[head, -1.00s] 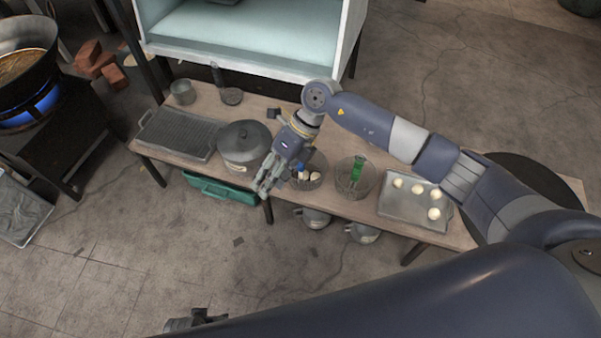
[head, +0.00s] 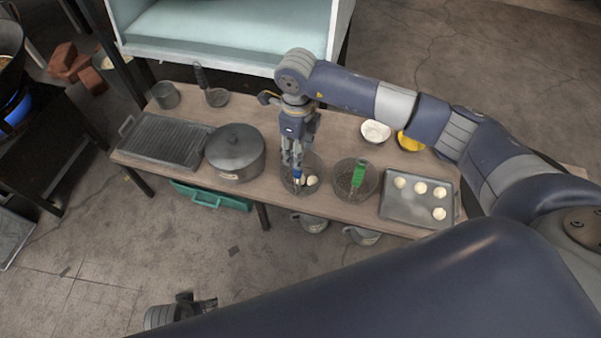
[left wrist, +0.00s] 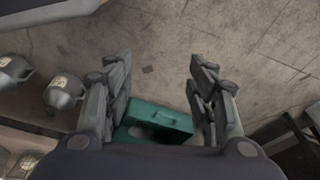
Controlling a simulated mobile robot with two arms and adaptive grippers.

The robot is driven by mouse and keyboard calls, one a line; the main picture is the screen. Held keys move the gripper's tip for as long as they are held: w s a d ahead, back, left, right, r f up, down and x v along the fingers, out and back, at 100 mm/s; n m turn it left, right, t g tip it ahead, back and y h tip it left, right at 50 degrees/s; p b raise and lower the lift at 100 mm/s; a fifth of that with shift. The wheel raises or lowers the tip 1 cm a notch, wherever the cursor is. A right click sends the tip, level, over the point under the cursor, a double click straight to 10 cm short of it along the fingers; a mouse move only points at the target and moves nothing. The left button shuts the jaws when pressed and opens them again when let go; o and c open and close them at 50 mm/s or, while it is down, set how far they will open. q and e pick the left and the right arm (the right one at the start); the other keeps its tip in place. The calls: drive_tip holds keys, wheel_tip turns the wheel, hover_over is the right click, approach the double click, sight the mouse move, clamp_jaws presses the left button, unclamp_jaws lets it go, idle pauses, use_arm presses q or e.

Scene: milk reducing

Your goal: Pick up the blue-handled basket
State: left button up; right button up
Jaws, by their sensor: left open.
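The blue-handled basket (head: 316,171) is a round mesh basket on the wooden table, with pale round pieces in it. Its blue handle (head: 297,175) shows only in part behind my fingers.
A green-handled basket (head: 345,183) and a tray (head: 415,211) with several pale balls stand to the right. A lidded pot (head: 235,155) and a grill pan (head: 165,140) are left. A green crate (head: 205,197) and jugs (head: 312,223) are below the table's front edge.

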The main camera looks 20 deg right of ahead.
wheel_tip(320, 180, down, 7)
drive_tip(key=shift+r+b, duration=0.1)
drive_tip(key=shift+b, duration=0.3)
use_arm(q)
drive_tip(key=r, duration=0.3)
drive_tip(key=shift+w+r, duration=0.15)
drive_tip(key=shift+w, duration=0.2)
use_arm(e)
drive_tip(key=shift+c, duration=0.4)
drive_tip(key=shift+w+r, duration=0.1)
clamp_jaws()
